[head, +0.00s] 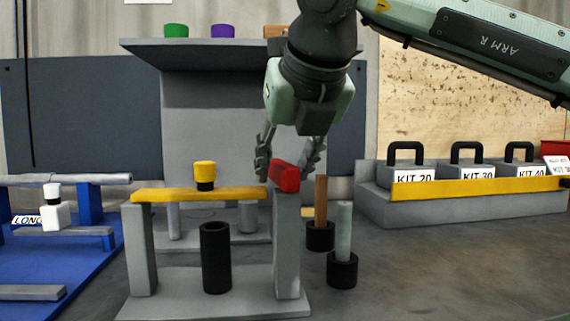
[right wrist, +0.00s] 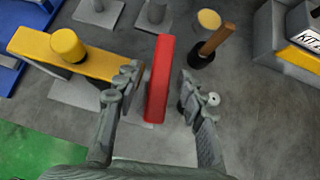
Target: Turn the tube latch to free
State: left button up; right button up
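The red block, apparently the tube latch (head: 286,178), sits on top of the right grey post (head: 287,245) of a small frame. In the right wrist view the red block (right wrist: 158,80) is a long upright bar. My right gripper (head: 286,165) points down over it, with one finger on each side. In the right wrist view its fingers (right wrist: 158,92) are spread, with gaps beside the block. A yellow bar (head: 215,195) with a yellow knob (head: 205,172) runs from the left post to near the latch. A black tube (head: 215,258) stands below the bar. My left gripper is not in view.
Right of the frame, a brown rod (head: 321,200) and a grey rod (head: 344,230) stand in black cups. A blue fixture (head: 60,265) is at the left. Labelled kit boxes (head: 470,175) stand at the right. A grey shelf (head: 200,50) is behind. Floor at front right is clear.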

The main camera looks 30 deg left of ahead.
jog(key=v, duration=1.2)
dwell(0.4)
